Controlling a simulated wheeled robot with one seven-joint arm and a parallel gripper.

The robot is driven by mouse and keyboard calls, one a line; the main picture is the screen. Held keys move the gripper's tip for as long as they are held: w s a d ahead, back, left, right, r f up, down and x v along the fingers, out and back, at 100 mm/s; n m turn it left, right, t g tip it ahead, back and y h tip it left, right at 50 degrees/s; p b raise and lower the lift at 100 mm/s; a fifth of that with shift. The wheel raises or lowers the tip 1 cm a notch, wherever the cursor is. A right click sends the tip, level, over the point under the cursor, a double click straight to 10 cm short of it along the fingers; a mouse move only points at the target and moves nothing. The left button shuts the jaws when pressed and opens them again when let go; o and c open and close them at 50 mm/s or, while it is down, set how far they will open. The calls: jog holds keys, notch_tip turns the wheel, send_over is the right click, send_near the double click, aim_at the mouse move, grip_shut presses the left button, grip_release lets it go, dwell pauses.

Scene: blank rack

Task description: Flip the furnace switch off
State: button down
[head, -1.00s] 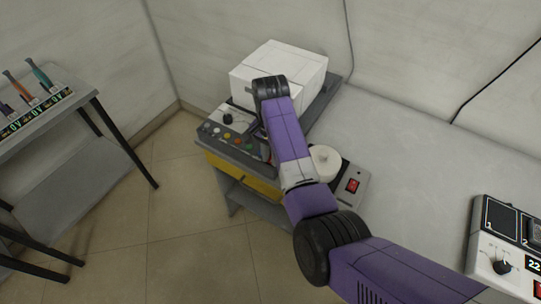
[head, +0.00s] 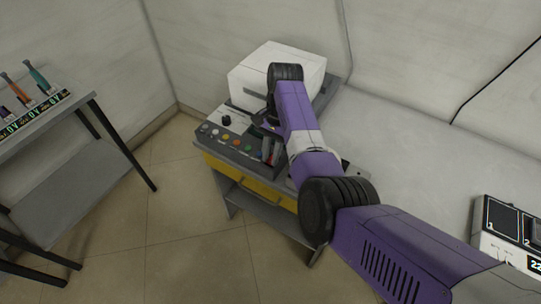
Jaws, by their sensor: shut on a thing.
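The furnace is seen as a white box (head: 262,92) at the back of a small bench. In front of it is a grey control panel (head: 210,133) with a black knob (head: 227,120) and a row of coloured buttons. My gripper (head: 266,123) is at the right part of this panel, close in front of the white box, partly hidden behind my arm. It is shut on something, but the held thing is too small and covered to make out. I cannot make out the furnace switch; that part of the panel is covered.
A small holder with red and white items (head: 268,150) stands right of the buttons. A yellow drawer (head: 235,180) is below. A grey table (head: 420,150) spreads right, with a device (head: 505,235) at its edge. A rack (head: 55,115) with tools is at left.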

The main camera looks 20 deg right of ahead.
jog(key=c, duration=1.6)
grip_release()
jog(key=shift+o, duration=0.2)
jog(key=shift+r, duration=0.1)
jog(key=v, duration=0.7)
jog(key=shift+r+p, duration=0.25)
jog(key=shift+p, duration=0.1)
jog(key=shift+d, duration=0.15)
